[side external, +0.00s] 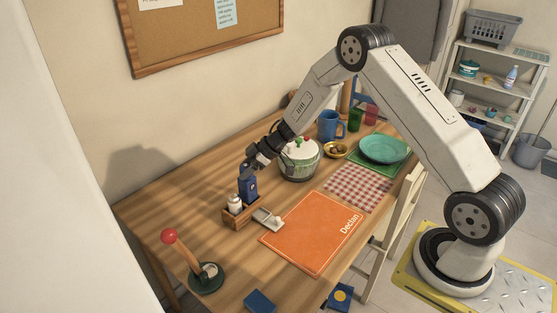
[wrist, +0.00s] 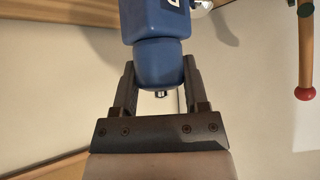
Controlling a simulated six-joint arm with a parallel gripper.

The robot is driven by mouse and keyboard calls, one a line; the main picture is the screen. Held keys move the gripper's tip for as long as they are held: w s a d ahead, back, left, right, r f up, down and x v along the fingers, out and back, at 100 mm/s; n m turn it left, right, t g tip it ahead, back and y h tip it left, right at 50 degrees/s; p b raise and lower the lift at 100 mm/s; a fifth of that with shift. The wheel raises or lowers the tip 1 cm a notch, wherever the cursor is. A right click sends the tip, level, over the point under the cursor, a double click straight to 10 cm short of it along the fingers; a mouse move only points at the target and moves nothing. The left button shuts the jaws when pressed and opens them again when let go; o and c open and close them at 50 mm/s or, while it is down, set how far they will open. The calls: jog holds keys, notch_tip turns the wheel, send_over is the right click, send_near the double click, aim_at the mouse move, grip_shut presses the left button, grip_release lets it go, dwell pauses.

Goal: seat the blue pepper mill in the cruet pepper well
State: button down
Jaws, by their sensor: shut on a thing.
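The blue pepper mill (side external: 249,187) is upright in the side external view, at the back right part of the wooden cruet (side external: 241,217). My gripper (side external: 251,169) is shut on the mill's rounded top from above. In the wrist view the blue mill (wrist: 157,27) sits between the two fingers of my gripper (wrist: 160,75). A white shaker (side external: 235,203) stands in the cruet's left part. The cruet and shaker hide the mill's lower end, so I cannot tell whether it is in the pepper well or just above it.
An orange mat (side external: 312,236) lies in front. A lidded pot (side external: 299,160) stands behind to the right. A red-knobbed lever (side external: 188,255) stands at the front left, with bare table between.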

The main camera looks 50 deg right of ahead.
jog(key=shift+f, duration=1.25)
jog(key=shift+f, duration=0.1)
jog(key=shift+c, duration=0.5)
grip_release()
jog(key=shift+s, duration=0.1)
jog(key=v, duration=1.2)
